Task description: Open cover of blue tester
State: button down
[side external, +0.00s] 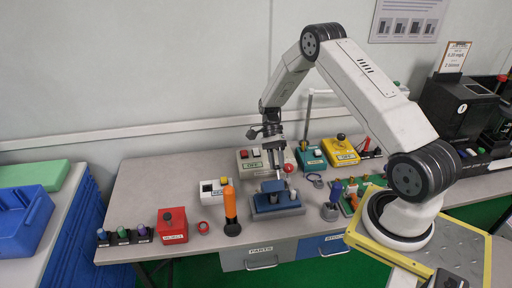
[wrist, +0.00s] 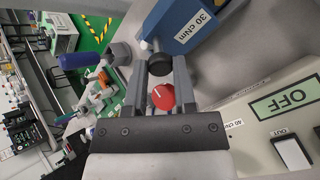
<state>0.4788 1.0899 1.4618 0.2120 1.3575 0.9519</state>
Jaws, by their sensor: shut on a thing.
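The blue tester (side external: 277,209) stands on the table near its front edge, with a raised dark blue upper part. In the wrist view a blue body with a "30 cNm" label (wrist: 185,22) shows at the top, tilted. My gripper (side external: 278,176) points down over the tester. In the wrist view my gripper (wrist: 160,68) has its fingers closed on a black knob (wrist: 160,64) on a short rod beside the blue body. A red knob with a white mark (wrist: 162,97) shows between the fingers, nearer the palm. Whether the cover has lifted is hard to tell.
An orange-handled tool (side external: 230,205) stands just left of the tester, and a red box (side external: 172,224) farther left. Behind are a beige tester with an "OFF" display (side external: 250,161), a teal tester (side external: 311,158) and a yellow one (side external: 341,152). Table space at back left is clear.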

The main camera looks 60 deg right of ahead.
jog(key=shift+w+d+f, duration=0.55)
jog(key=shift+w+f, duration=0.05)
jog(key=shift+f, duration=0.2)
jog(key=shift+w+d+f, duration=0.55)
jog(key=shift+f, duration=0.2)
jog(key=shift+w+d+f, duration=0.55)
jog(key=shift+w+f, duration=0.05)
jog(key=shift+f, duration=0.2)
